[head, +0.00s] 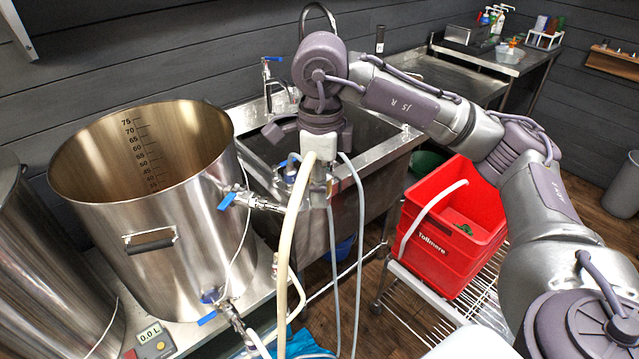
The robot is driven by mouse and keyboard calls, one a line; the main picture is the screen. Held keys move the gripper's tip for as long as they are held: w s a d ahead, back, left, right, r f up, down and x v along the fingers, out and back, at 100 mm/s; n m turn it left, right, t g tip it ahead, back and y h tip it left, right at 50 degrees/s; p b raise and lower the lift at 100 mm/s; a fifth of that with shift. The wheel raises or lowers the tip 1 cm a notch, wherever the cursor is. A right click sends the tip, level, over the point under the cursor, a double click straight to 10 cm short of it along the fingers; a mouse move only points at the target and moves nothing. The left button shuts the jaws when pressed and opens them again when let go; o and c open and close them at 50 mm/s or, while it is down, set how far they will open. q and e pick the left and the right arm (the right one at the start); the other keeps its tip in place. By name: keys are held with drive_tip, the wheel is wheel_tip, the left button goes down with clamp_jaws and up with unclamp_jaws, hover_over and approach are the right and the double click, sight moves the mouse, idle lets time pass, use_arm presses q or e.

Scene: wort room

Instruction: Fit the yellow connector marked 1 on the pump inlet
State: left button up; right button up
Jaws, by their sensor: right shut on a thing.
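My right gripper (318,184) hangs over the front edge of the sink, right of the large kettle. It is shut on what looks like the upper end of a cream hose (288,235); its own fingers and the hose top hide most of the hold. A marking 1 and a yellow connector cannot be made out. The pump inlet cannot be picked out either. My left gripper is not in view.
The steel kettle (150,235) has blue-handled valves (225,200) on its right side. A grey box reads 0.0 L (150,335) below it. The steel sink (375,180) is behind my gripper. A red crate (455,240) stands on a wire cart (410,295). Thin grey hoses (360,230) hang close by.

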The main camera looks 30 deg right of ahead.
drive_tip(key=shift+r, duration=0.1)
drive_tip(key=shift+r+p, duration=1.4)
drive_tip(key=shift+r, duration=0.75)
